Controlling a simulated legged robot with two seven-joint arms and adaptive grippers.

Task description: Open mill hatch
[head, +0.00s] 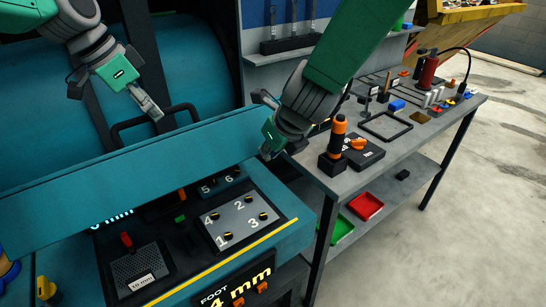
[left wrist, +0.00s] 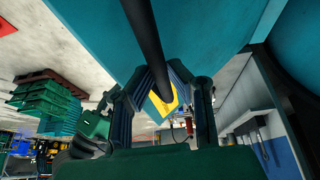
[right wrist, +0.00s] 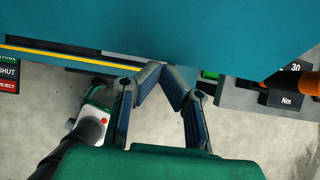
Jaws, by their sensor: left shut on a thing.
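The mill is a big teal machine with a rounded drum (head: 40,95) and a long flat teal panel (head: 140,165) in front of it. A black bar handle (head: 185,108) shows behind the panel's upper edge. My left gripper (head: 152,108) is shut on this handle, and the black bar (left wrist: 147,40) runs between its fingers in the left wrist view. My right gripper (head: 268,150) is at the panel's right end. In the right wrist view its fingertips (right wrist: 164,70) meet by the teal surface (right wrist: 150,25), with nothing seen between them. Contact there is unclear.
Below the panel is a control plate (head: 240,215) with numbered knobs. To the right, a grey workbench (head: 330,170) holds an orange-black tool (head: 338,135) close to my right gripper. Red (head: 366,206) and green (head: 343,230) bins sit on its lower shelf. The floor at right is clear.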

